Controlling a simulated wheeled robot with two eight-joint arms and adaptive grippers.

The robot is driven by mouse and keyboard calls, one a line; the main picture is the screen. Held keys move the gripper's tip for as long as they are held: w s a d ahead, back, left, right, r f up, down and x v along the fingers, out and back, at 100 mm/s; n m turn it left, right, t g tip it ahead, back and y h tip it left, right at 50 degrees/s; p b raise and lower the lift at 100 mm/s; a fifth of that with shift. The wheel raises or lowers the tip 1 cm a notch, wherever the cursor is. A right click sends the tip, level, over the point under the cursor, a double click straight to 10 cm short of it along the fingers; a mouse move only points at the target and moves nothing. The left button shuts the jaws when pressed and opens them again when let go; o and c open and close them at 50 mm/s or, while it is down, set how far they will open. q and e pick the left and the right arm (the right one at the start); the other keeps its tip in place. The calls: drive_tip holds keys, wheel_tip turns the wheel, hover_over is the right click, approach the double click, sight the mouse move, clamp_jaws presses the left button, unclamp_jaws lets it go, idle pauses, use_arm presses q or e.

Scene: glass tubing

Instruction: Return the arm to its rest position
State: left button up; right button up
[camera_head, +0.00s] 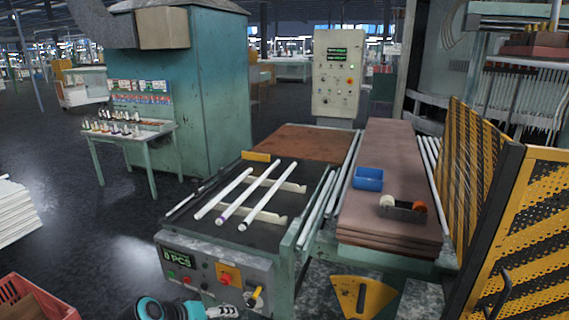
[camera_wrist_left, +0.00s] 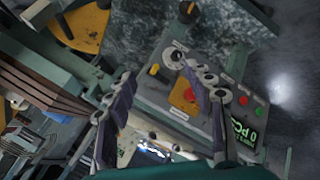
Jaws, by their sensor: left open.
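My left gripper (camera_head: 222,311) shows at the bottom edge of the head view, in front of the control panel of the tube machine. In the left wrist view its two fingers (camera_wrist_left: 150,68) are apart, with nothing between them. The panel with its red button and yellow plate (camera_wrist_left: 186,97) lies beyond the fingers. Part of my left arm (camera_head: 152,308) is cut off by the bottom edge of the head view. Three white tubes (camera_head: 245,203) lie across the holders on the machine's dark top, away from the gripper. My right gripper is not in view.
A yellow-black perforated guard (camera_head: 527,215) stands at far right. A red crate (camera_head: 36,298) is at lower left. Dark floor between crate and machine is clear.

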use_arm(q)
drive_tip(key=s+a+m+y, duration=0.1)
drive_tip(key=s+m+y, duration=0.2)
drive_tip(key=s, duration=1.2)
drive_tip(key=shift+r+m+y, duration=0.2)
drive_tip(key=shift+m+y, duration=0.2)
drive_tip(key=shift+y, duration=0.6)
